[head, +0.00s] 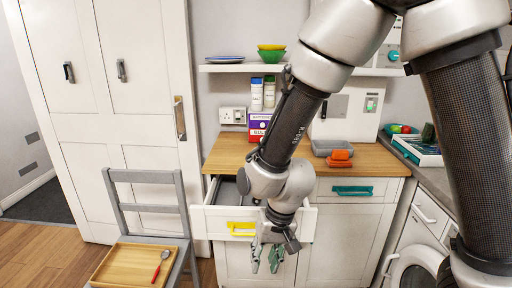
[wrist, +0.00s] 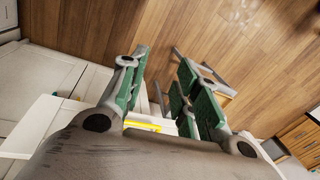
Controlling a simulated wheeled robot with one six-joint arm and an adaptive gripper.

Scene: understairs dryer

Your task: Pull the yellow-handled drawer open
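The drawer (head: 215,222) with the yellow handle (head: 241,228) stands partly open under the wooden worktop, its grey inside (head: 228,190) showing. My gripper (head: 264,262) points down in front of the drawer front, at the right end of the handle, and may hide part of it. Its green-padded fingers are apart, with nothing seen held between them. In the wrist view, the yellow handle (wrist: 142,126) shows low between the open fingers (wrist: 163,65), near the white drawer front (wrist: 50,125). Whether the gripper touches the handle cannot be told.
A grey chair (head: 150,210) with a wooden tray (head: 112,264) and a red spoon (head: 160,266) stands left of the drawer. A teal-handled drawer (head: 352,190) is shut at the right. A white washer or dryer (head: 425,225) stands further right. Wooden floor lies in front.

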